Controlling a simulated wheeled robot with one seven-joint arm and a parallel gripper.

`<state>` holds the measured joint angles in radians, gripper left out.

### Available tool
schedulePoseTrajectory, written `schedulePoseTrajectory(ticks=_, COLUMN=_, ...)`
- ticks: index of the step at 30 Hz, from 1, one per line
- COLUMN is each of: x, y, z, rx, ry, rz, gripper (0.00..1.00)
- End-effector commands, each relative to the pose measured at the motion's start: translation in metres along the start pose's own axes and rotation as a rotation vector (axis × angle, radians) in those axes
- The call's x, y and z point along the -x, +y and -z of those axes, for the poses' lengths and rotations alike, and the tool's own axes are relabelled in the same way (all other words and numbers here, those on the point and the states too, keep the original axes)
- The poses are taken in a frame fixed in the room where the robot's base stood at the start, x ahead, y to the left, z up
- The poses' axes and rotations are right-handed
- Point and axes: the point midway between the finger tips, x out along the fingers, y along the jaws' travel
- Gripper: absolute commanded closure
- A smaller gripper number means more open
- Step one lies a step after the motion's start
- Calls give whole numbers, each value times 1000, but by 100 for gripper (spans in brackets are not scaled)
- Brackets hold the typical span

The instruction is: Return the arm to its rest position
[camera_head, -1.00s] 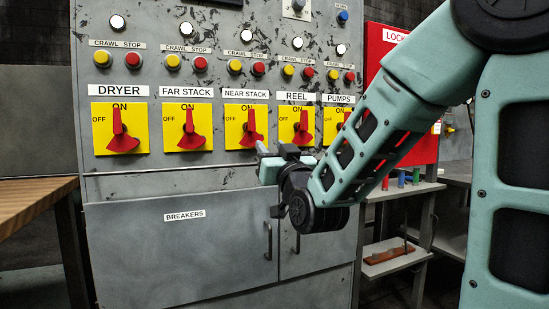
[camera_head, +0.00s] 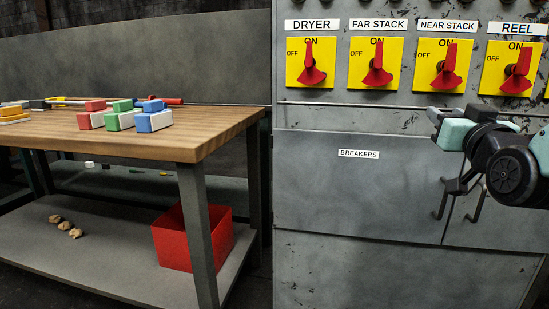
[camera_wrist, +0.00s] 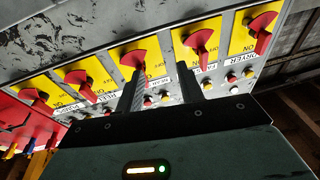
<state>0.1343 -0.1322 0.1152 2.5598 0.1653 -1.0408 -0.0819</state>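My gripper (camera_head: 436,116) is in front of the grey control panel, just below the NEAR STACK switch (camera_head: 445,66) in the head view. In the wrist view the two dark fingers of my gripper (camera_wrist: 158,78) stand apart with nothing between them. The arm reaches in from the right edge; most of it is out of view. The red handles of the DRYER switch (camera_head: 312,66), FAR STACK switch (camera_head: 377,66), NEAR STACK switch and REEL switch (camera_head: 516,74) all point up at ON. The fingers appear apart from the switches.
A thin rail (camera_head: 350,105) crosses the panel above the breaker doors (camera_head: 350,190), whose handles are below my gripper. A wooden-topped bench (camera_head: 190,140) with coloured blocks stands at left. A red bin (camera_head: 172,240) sits on its lower shelf. The panel front left of my gripper is clear.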

Motion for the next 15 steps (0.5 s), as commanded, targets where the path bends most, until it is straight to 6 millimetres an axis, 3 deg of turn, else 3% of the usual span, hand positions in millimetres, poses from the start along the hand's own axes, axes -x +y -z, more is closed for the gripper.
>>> schedulePoseTrajectory(ticks=1, x=4, y=-26, z=-20, rx=-7, ry=-97, rz=64, gripper=62)
schedulePoseTrajectory(ticks=5, x=32, y=-92, z=-79, rx=0, ry=-399, rz=232, gripper=62)
schedulePoseTrajectory(ticks=9, x=92, y=-150, z=-134, rx=59, ry=-724, rz=403, gripper=62)
schedulePoseTrajectory(ticks=12, x=147, y=-176, z=-163, rx=134, ry=-948, rz=511, gripper=62)
schedulePoseTrajectory(ticks=15, x=201, y=-188, z=-182, rx=224, ry=-1146, rz=597, gripper=62)
